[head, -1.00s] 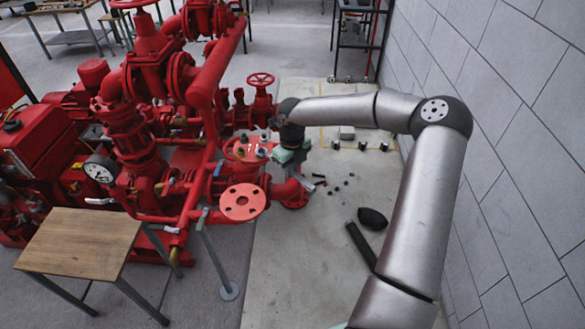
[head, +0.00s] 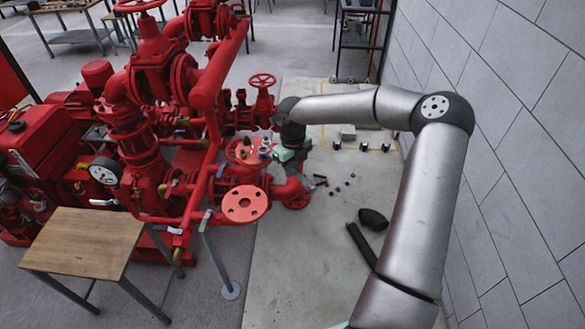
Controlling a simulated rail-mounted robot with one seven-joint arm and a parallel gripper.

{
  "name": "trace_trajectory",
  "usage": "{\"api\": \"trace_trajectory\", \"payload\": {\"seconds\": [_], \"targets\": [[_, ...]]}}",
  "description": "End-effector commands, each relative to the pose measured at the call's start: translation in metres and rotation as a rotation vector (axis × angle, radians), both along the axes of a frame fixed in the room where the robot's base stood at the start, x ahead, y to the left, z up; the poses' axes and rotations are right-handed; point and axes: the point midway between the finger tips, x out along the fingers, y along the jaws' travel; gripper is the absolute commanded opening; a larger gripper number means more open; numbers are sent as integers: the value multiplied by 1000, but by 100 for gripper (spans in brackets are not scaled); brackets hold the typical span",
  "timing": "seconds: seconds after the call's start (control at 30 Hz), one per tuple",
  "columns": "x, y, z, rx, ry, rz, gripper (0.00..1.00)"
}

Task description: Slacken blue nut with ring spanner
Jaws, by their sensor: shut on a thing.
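A red flanged cover (head: 238,152) on the pump pipework carries several small nuts or studs. One small bluish nut (head: 263,153) stands on its right side; it is only a few pixels wide. My gripper (head: 281,154) is at the right edge of this cover, at the end of the arm that reaches in from the right. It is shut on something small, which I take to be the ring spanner. A small grey piece (head: 265,142) shows just left of the gripper, by the nut. I cannot tell whether the spanner's ring is around the nut or beside it.
Red pipes and a handwheel (head: 262,81) stand close behind and left of the gripper. A round red flange (head: 244,204) faces up in front. A wooden table (head: 82,243) is at front left. Small dark parts lie on the floor at right, before the grey wall (head: 500,150).

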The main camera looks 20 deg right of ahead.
Motion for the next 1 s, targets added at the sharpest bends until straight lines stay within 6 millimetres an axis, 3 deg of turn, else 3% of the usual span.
{"api": "trace_trajectory", "payload": {"seconds": [0.6, 1.0], "targets": [[0, 0, 31, 0, -2, 0, 0], [1, 4, 32, -1, 3, -22, 0]]}}
